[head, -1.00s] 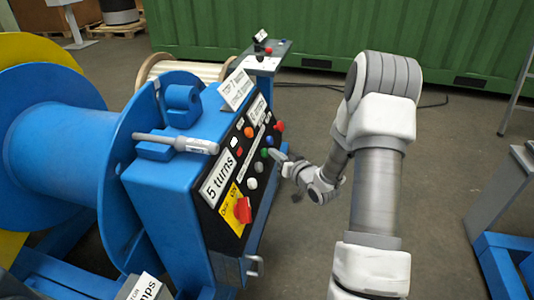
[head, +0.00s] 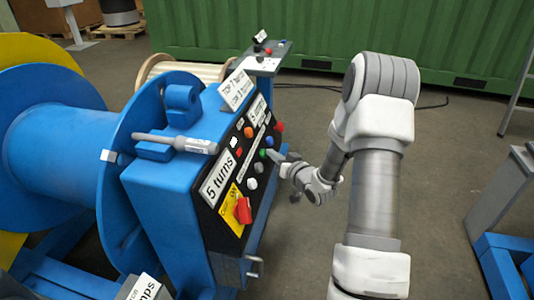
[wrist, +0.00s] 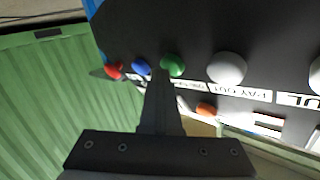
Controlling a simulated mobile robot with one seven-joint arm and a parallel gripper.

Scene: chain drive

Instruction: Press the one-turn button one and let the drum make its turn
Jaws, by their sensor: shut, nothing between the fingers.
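The blue drum (head: 65,150) stands at the left of the head view, with a white block (head: 108,156) showing on its flange. Beside it is a black control panel (head: 222,207) with several coloured buttons. A green button (head: 264,153) shows there and in the wrist view (wrist: 173,64). My gripper (head: 273,155) is shut and empty, its tip at the panel's right edge. In the wrist view, my fingertips (wrist: 161,74) overlap the green button's left edge, with the blue button (wrist: 140,66) just left. I cannot tell whether they touch. The one-turn label is not readable.
A red switch (head: 243,210) sits on a yellow plate low on the panel. A white button (wrist: 227,68) is right of the green one.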

